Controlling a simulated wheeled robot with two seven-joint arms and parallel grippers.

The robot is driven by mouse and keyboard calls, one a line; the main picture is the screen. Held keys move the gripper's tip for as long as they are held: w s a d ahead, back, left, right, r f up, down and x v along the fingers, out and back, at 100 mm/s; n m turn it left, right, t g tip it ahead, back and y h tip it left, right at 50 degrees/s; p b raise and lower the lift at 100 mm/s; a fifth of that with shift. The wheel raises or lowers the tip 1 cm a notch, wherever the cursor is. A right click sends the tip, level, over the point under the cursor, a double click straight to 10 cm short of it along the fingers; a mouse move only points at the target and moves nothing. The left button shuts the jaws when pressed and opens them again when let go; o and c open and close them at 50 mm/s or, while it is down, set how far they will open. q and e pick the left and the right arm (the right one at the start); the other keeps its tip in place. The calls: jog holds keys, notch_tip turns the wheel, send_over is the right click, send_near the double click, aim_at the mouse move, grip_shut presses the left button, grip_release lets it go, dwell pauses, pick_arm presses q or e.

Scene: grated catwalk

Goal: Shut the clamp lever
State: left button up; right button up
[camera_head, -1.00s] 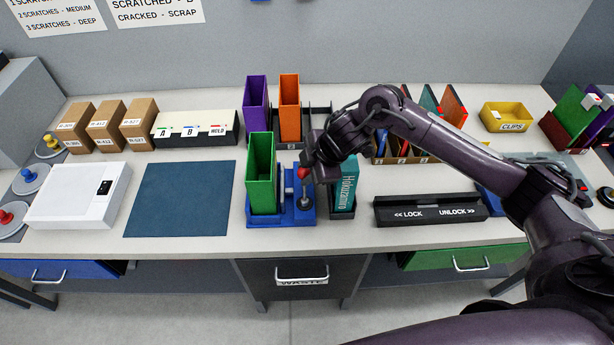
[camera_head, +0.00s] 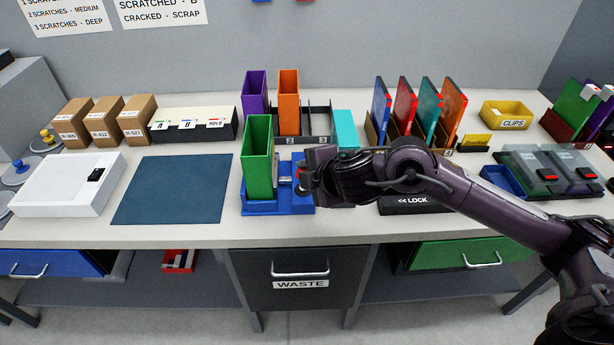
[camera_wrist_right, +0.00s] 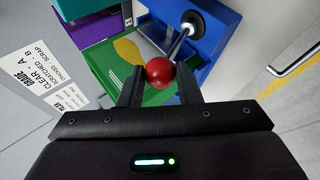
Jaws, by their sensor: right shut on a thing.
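The blue clamp fixture (camera_head: 262,207) stands near the bench's front edge and holds an upright green open-topped box (camera_head: 257,160). The clamp lever is a silver rod (camera_wrist_right: 180,43) with a red ball knob (camera_wrist_right: 159,72), on a dark round pivot in the blue base (camera_wrist_right: 213,22). My right gripper (camera_wrist_right: 159,78) is shut on the red knob, which sits between the fingertips. In the head view my right gripper (camera_head: 304,174) reaches in from the right, low over the fixture, and hides most of the lever. The lever's exact angle is hard to tell. My left gripper is not in view.
Purple (camera_head: 255,91) and orange (camera_head: 288,92) boxes stand behind the fixture. A teal box (camera_head: 345,128) is close behind my right wrist. The lock bar (camera_head: 405,205) lies under my forearm. A blue mat (camera_head: 173,190) leaves flat room at left.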

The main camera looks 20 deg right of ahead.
jog(key=shift+s+f, duration=0.25)
jog(key=o, duration=1)
jog(key=shift+c, duration=0.2)
jog(key=shift+w, duration=0.1)
jog(key=shift+r, duration=0.1)
jog(key=p+v, duration=0.1)
jog(key=v, duration=0.6)
jog(key=shift+s+r, duration=0.2)
jog(key=shift+s, duration=0.1)
